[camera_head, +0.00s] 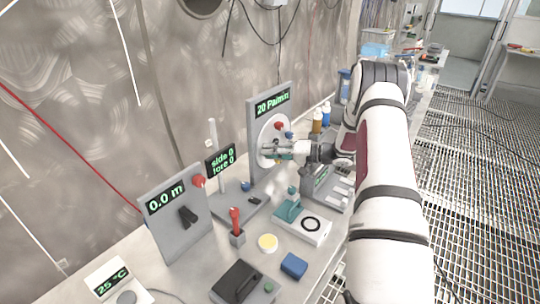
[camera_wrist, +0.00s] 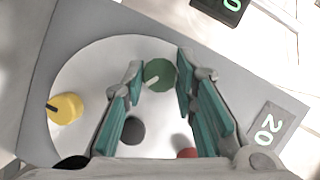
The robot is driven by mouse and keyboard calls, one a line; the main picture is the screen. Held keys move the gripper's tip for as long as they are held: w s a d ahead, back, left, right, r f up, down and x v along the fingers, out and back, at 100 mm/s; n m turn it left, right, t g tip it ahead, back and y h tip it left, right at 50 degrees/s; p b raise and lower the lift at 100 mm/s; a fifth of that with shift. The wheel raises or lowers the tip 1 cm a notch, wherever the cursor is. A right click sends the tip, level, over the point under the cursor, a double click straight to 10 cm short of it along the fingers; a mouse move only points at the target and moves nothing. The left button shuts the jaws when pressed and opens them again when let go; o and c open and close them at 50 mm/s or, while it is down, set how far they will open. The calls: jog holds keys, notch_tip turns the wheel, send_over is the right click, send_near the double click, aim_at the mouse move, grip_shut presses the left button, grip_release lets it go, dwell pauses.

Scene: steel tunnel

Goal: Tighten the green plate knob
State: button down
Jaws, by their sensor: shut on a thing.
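The green plate knob (camera_wrist: 159,74), with a pale pointer line, sits near the edge of a round white plate (camera_wrist: 88,72) in the wrist view. My gripper (camera_wrist: 160,68) has its teal-padded fingertips on either side of the knob and is shut on it.
The plate also carries a yellow knob (camera_wrist: 66,107), a dark grey knob (camera_wrist: 132,130) and a red knob (camera_wrist: 187,153). On the bench stand a panel reading 0.0 m (camera_head: 172,222), a red-handled lever (camera_head: 235,222) and a blue block (camera_head: 293,265). Bottles (camera_head: 318,119) stand behind my gripper.

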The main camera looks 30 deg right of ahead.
jog(key=shift+f+m+y+b, duration=0.1)
jog(key=shift+m+y+b, duration=0.4)
jog(key=shift+m, duration=0.5)
jog(key=c, duration=1.3)
grip_release()
jog(key=shift+d, duration=0.1)
jog(key=v, duration=1.2)
jog(key=shift+f, duration=0.2)
